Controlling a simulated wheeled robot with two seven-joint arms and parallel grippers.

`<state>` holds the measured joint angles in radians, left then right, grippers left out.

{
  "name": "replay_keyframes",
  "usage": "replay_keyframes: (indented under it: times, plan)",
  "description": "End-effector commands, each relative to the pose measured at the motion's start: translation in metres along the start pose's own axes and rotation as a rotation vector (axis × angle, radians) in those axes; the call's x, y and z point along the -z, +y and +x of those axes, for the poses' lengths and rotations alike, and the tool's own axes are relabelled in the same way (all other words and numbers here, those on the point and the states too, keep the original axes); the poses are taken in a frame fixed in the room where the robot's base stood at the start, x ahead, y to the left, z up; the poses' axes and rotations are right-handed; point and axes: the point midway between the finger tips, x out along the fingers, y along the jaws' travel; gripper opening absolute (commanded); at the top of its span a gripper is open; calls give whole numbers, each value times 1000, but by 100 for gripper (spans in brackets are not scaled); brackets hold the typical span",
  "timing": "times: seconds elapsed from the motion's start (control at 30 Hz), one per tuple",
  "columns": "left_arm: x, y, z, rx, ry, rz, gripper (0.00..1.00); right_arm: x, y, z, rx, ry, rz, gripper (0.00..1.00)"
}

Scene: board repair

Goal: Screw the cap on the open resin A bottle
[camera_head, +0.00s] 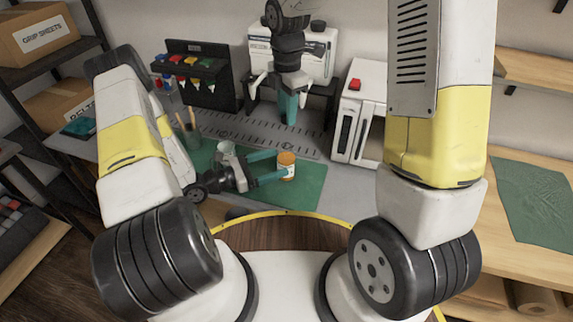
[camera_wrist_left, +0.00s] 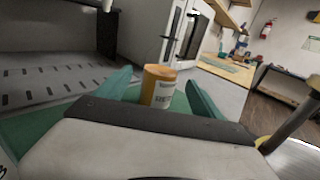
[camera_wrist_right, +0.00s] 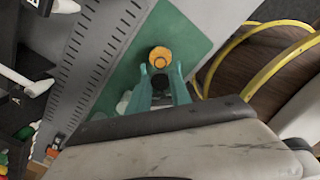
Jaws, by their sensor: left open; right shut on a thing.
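The resin bottle (camera_head: 287,168), amber with a white label, stands upright on the green mat. It also shows in the left wrist view (camera_wrist_left: 158,88), and from above in the right wrist view (camera_wrist_right: 160,57). My left gripper (camera_head: 267,168) is open and low over the mat, its fingers pointing at the bottle from the left, apart from it. My right gripper (camera_head: 289,121) points down, higher up and behind the bottle. It is shut on a small dark thing, perhaps the cap, which shows poorly between its fingertips (camera_wrist_right: 161,76).
The green mat (camera_head: 310,190) has free room right of the bottle. A cup (camera_head: 225,148) and a brush holder (camera_head: 187,135) stand left of it. A black rack (camera_head: 205,85) and white machines (camera_head: 358,110) stand behind and to the right.

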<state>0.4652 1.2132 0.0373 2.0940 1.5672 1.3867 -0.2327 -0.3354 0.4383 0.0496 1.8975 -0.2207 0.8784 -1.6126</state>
Motion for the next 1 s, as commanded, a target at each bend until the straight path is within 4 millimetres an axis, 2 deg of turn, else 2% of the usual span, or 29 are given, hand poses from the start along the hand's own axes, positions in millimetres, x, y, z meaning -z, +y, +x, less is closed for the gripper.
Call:
replay_keyframes:
  times: [0.1, 0.3, 0.7, 1.0]
  plan:
    - [0, -1, 21, 4, 0, 0, 77, 0, 0, 0, 0, 0, 0, 0]
    - [0, 0, 41, 1, 0, 0, 77, 0, 0, 0, 0, 0, 0, 0]
    - [0, 0, 46, 0, 0, 0, 77, 0, 0, 0, 0, 0, 0, 0]
    - [0, 0, 46, 0, 0, 0, 18, 0, 0, 0, 0, 0, 0, 0]
